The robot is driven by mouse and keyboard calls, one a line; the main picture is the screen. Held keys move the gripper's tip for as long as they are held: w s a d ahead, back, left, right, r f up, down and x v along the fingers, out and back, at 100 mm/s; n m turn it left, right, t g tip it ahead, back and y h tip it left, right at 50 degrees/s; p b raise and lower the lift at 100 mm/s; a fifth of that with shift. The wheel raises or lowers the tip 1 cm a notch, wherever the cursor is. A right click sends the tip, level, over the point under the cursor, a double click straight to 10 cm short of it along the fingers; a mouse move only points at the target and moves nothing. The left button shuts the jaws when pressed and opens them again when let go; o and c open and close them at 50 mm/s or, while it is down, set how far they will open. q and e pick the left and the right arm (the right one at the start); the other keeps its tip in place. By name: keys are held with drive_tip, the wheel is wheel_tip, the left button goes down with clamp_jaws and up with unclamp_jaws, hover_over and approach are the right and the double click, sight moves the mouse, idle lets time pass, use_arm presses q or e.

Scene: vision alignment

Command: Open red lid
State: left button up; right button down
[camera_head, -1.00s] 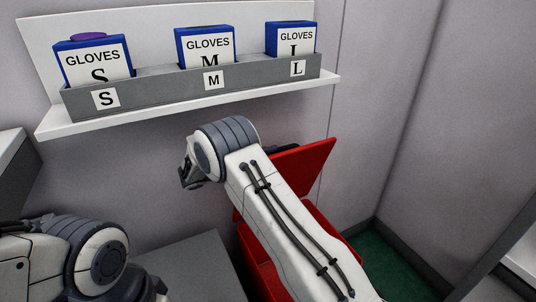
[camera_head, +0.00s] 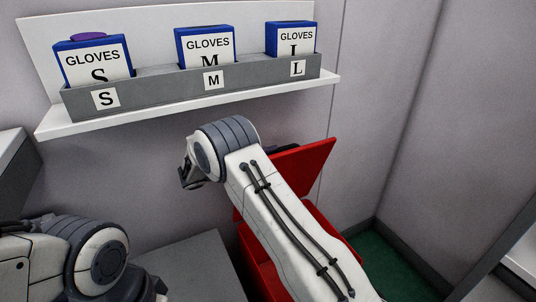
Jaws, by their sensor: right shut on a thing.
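The red lid (camera_head: 305,165) stands tilted up at the back of a red bin (camera_head: 262,268), right of centre. The bin's opening shows partly below it. My right arm crosses in front and hides much of the lid and bin. A small dark part of my right gripper (camera_head: 285,149) shows behind the arm at the lid's upper left edge. It is shut on the lid, though its fingertips are mostly hidden. Part of my left arm shows at the lower left; its gripper is out of view.
A white shelf (camera_head: 190,106) on the wall holds a grey rack (camera_head: 150,91) with blue glove boxes marked S (camera_head: 95,62), M (camera_head: 205,46) and L (camera_head: 291,38). A grey surface (camera_head: 205,262) lies left of the bin. Green floor (camera_head: 385,260) shows at right.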

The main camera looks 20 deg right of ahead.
drive_tip(key=shift+w+r, duration=0.1)
drive_tip(key=shift+w+a+r+n, duration=0.15)
drive_tip(key=shift+w+n, duration=0.55)
drive_tip(key=shift+w, duration=1.05)
drive_tip(key=c, duration=0.8)
unclamp_jaws()
drive_tip(key=shift+o, duration=0.2)
drive_tip(key=a+b, duration=0.1)
drive_tip(key=a, duration=0.9)
drive_tip(key=shift+s+a, duration=0.2)
